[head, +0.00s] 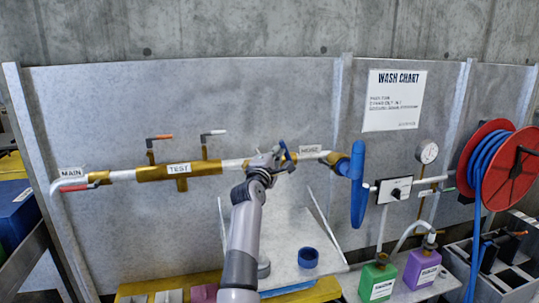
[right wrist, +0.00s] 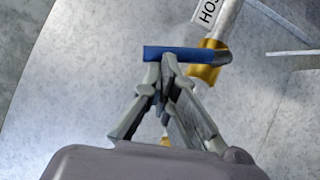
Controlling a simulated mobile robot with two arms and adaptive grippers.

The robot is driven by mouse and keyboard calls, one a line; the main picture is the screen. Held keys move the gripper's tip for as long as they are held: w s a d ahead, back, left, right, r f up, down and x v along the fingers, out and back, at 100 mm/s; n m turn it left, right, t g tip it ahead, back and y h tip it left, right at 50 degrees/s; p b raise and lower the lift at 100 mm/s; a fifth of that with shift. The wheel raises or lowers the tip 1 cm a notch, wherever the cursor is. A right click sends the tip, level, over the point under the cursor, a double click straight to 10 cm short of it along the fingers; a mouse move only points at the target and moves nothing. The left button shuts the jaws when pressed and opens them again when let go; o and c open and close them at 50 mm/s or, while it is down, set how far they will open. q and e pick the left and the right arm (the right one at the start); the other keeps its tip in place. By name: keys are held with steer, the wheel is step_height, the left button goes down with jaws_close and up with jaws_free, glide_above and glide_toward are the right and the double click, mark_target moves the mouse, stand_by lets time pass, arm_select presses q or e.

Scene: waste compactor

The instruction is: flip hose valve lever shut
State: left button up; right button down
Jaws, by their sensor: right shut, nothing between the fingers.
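The hose valve lever (head: 283,147) is blue and sits on the pipe just left of the HOSE label (head: 311,149). In the right wrist view the blue lever (right wrist: 188,54) runs sideways across the fingertips and joins a brass valve body (right wrist: 207,72) at its right end. My right gripper (head: 274,160) is at the pipe, beside the lever. In the right wrist view its fingertips (right wrist: 166,62) are together, overlapping the lever's left part. Nothing is between them. I cannot tell whether they touch the lever. My arm hides part of the pipe. My left gripper is out of view.
The pipe carries a TEST label (head: 179,169), an orange-tipped lever (head: 160,137) and a white-tipped lever (head: 214,133). A red lever (head: 74,188) is near MAIN. A grey panel backs the pipe.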

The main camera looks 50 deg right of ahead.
steer(key=shift+s+d+r+m+y+p, duration=0.35)
steer(key=shift+d+m+y+p, duration=0.2)
steer(key=shift+m, duration=0.25)
steer(key=shift+s+d+r+m+g+y, duration=0.2)
steer(key=shift+d+m+g+y, duration=0.15)
steer(key=shift+m, duration=0.25)
stand_by(0.8)
